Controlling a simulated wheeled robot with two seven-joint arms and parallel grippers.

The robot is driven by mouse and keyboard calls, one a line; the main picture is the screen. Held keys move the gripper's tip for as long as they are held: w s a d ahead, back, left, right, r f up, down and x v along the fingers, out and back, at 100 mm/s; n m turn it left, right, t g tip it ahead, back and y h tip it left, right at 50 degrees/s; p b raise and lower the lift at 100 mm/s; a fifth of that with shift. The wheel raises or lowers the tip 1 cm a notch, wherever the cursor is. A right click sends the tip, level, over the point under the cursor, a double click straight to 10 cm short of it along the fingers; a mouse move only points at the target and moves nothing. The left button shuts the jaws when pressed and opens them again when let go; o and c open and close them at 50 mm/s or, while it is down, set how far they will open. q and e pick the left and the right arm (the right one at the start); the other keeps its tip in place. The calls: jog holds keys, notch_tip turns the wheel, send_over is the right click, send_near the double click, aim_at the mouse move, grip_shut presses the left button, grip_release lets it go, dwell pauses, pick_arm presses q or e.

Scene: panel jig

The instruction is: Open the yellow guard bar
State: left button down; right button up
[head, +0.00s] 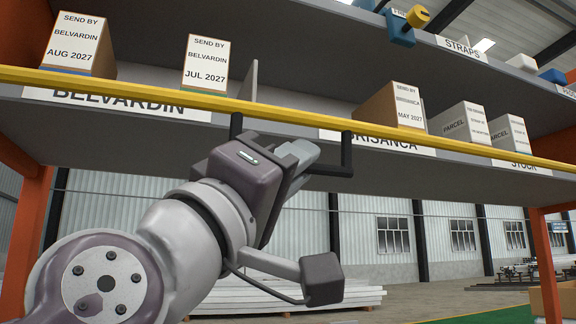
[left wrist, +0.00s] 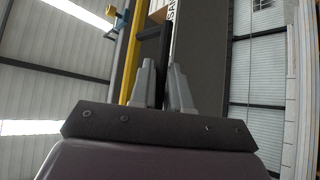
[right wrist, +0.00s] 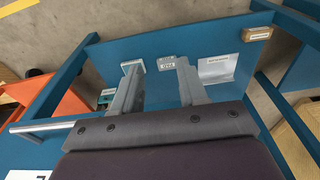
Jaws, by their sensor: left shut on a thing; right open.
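The yellow guard bar (head: 180,97) runs across the front of the shelf, in front of the boxes, sloping down to the right in the head view. A black handle (head: 347,152) hangs below it. My left gripper (head: 303,152) is shut on this handle, just under the bar; its own body hides part of the handle. In the left wrist view the black handle (left wrist: 164,50) runs between the two fingers, beside the yellow bar (left wrist: 131,60). My right gripper (right wrist: 158,76) is open and empty, above a blue surface (right wrist: 100,55); it is not in the head view.
Cartons (head: 78,45) and grey parcels (head: 461,121) stand on the shelf behind the bar. An orange upright (head: 546,258) stands at the right. In the right wrist view, small labelled blocks (right wrist: 166,63), a white sheet (right wrist: 217,69) and a brown box (right wrist: 257,33) are on the blue surface.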

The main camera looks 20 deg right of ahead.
pick_arm(q)
jog(key=shift+w, duration=0.1)
jog(key=c, duration=1.5)
grip_release()
jog(key=shift+o, duration=1.4)
jog(key=shift+w+d+f, duration=0.1)
jog(key=shift+w, duration=0.05)
jog(key=b+v, duration=0.8)
jog(key=v, duration=0.4)
jog(key=shift+a+f, duration=0.15)
jog(key=shift+a, duration=0.1)
